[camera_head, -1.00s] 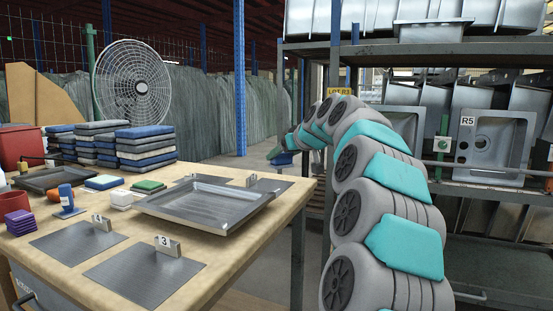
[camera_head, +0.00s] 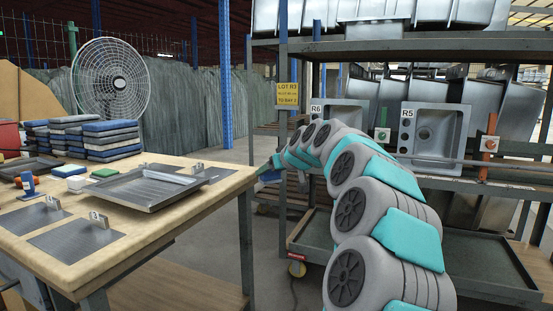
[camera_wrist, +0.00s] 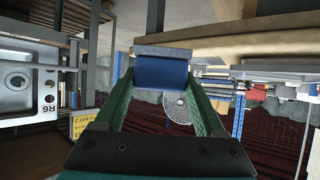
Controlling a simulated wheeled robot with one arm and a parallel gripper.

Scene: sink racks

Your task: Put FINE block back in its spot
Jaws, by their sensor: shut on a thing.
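My gripper (camera_wrist: 162,72) is shut on a blue block (camera_wrist: 161,72) with a grey layer along one side. The block sits between the two green fingers in the wrist view, which looks upside down. In the head view the held block (camera_head: 270,177) shows small at the far end of my arm, near the table's right corner. No FINE label can be read on it, and its spot cannot be made out.
The wooden worktable (camera_head: 150,245) at left carries a metal tray (camera_head: 150,188), a green block (camera_head: 104,173), a white block (camera_head: 70,170) and stacked pads (camera_head: 112,140). A rack with sinks labelled R5 (camera_head: 434,135) and R6 (camera_head: 342,116) stands at right. Floor shows between them.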

